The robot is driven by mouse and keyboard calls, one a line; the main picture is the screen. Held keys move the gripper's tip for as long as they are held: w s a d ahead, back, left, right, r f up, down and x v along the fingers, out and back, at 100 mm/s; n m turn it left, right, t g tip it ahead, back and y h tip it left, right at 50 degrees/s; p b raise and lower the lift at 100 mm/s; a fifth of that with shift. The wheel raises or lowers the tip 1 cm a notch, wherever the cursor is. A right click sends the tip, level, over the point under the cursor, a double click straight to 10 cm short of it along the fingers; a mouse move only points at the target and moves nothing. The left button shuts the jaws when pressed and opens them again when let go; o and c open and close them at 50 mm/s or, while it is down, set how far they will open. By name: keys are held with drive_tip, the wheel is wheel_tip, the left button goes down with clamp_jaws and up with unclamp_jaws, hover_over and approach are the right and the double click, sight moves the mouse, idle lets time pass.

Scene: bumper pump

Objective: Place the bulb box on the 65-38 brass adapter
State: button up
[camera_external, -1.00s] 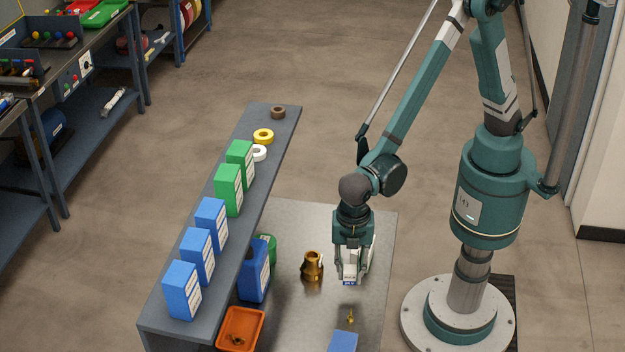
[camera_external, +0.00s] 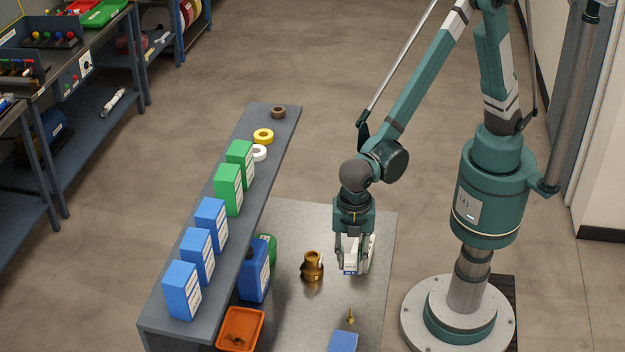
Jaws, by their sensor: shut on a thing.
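My gripper (camera_external: 355,266) points down and is shut on a small white box with a blue label, the bulb box (camera_external: 350,267). The fingers cover much of the box. The brass adapter (camera_external: 312,266) stands upright on the grey metal table, just left of my gripper and apart from it. I cannot tell exactly how high the box is above the table.
A raised grey shelf (camera_external: 283,140) with blue and green boxes and several tape rolls runs along the left. Below it are a blue bottle (camera_external: 255,272) and an orange bin (camera_external: 240,328). A small brass fitting (camera_external: 351,317) and a blue box (camera_external: 343,341) are in front.

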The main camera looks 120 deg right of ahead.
wheel_tip(320, 180, up, 8)
drive_tip(key=m+p, duration=0.2)
drive_tip(key=p, duration=0.4)
hover_over(313, 254)
drive_tip(key=shift+f, duration=3.1)
drive_tip(key=shift+f, duration=0.1)
drive_tip(key=shift+f, duration=1.75)
drive_tip(key=shift+f, duration=0.2)
drive_tip(key=o, duration=0.9)
drive_tip(key=shift+c, duration=0.2)
